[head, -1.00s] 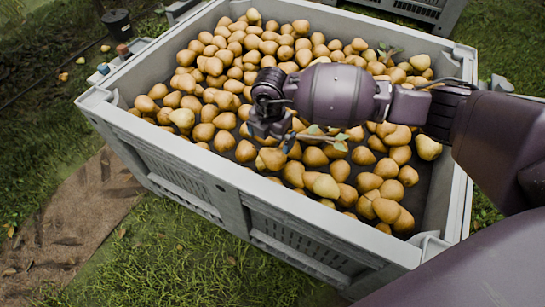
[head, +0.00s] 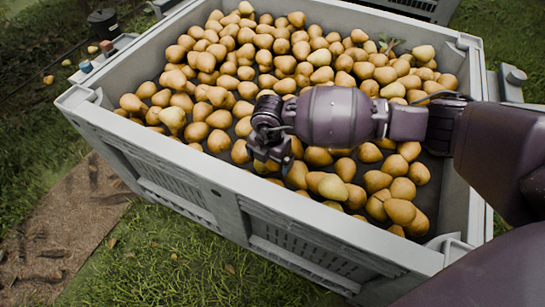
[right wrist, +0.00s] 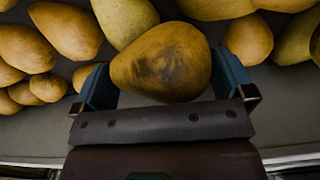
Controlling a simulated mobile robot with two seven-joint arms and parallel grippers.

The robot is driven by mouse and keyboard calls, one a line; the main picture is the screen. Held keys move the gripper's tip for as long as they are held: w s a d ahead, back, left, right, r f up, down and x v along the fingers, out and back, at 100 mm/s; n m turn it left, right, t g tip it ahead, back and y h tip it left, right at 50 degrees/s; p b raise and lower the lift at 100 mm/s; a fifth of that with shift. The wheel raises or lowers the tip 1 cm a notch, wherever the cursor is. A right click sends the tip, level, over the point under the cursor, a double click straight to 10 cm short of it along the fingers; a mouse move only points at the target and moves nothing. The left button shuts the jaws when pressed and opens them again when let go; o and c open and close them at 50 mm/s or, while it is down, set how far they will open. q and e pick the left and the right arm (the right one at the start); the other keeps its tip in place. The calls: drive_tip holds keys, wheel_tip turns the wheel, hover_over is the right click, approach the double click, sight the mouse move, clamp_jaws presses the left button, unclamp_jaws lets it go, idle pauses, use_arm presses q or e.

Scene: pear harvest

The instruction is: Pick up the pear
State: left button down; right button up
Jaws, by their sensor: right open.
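A ripe yellow-brown pear (right wrist: 163,62) with a dark bruised patch lies between the two blue fingers of my right gripper (right wrist: 165,88) in the right wrist view. The fingers stand apart on either side of it; I cannot tell whether they touch it. In the head view my right gripper (head: 270,158) points down at the pears near the bin's front wall, and it hides that pear. My left gripper is not in view.
Many other pears (head: 322,57) fill the large grey bin (head: 205,165), crowding behind and beside the gripper. The front wall is close to the gripper. A leafy twig (head: 388,43) lies at the back right. Grass and a brown path are outside.

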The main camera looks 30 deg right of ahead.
drive_tip(key=shift+r, duration=0.1)
drive_tip(key=c, duration=0.8)
drive_tip(key=shift+r, duration=0.1)
